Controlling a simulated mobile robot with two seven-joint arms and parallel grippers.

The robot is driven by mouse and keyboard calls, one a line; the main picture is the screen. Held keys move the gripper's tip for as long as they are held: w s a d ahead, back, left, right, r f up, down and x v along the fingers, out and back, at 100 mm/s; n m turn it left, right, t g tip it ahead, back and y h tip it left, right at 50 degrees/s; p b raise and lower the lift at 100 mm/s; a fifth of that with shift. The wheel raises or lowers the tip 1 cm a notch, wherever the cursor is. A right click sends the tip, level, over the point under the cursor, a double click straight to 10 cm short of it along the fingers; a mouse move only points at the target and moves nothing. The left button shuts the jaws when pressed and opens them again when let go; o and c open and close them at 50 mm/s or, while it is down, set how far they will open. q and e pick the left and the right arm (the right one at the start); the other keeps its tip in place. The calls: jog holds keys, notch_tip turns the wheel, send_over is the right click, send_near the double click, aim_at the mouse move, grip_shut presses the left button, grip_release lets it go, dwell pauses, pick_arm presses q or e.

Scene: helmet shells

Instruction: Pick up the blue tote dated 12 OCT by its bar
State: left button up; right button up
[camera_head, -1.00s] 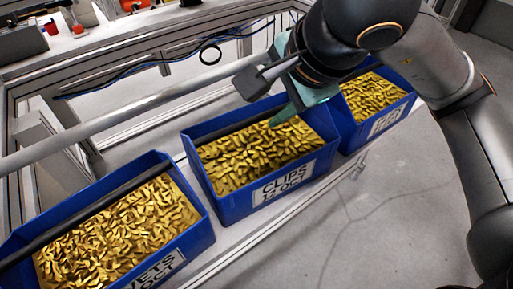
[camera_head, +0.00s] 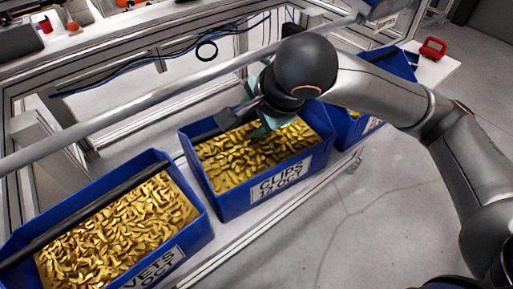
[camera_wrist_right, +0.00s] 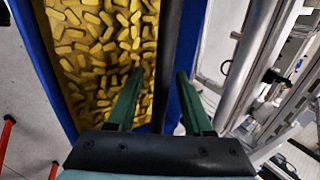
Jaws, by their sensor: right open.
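The blue tote labelled CLIPS 12 OCT (camera_head: 238,203) stands in the middle of the row, filled with yellow pieces. Its dark bar (camera_head: 205,130) runs along the back rim, partly hidden by my right gripper (camera_head: 268,122). My right gripper is over the tote's back edge, fingers pointing down, open and empty. In the right wrist view the green fingers (camera_wrist_right: 160,95) appear on either side of the dark bar (camera_wrist_right: 171,50), with the yellow pieces to the left and the blue wall (camera_wrist_right: 188,100) to the right. I cannot tell whether they touch the bar. My left gripper is out of view.
A second blue tote (camera_head: 195,238) with yellow pieces stands at the left, its label partly cut off. A third (camera_head: 345,130) stands at the right, partly behind my arm. A grey rail (camera_head: 130,110) runs behind the totes. A red object (camera_head: 433,48) lies at the far right.

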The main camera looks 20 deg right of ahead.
grip_shut()
jog(key=shift+r, duration=0.1)
dwell(1.2)
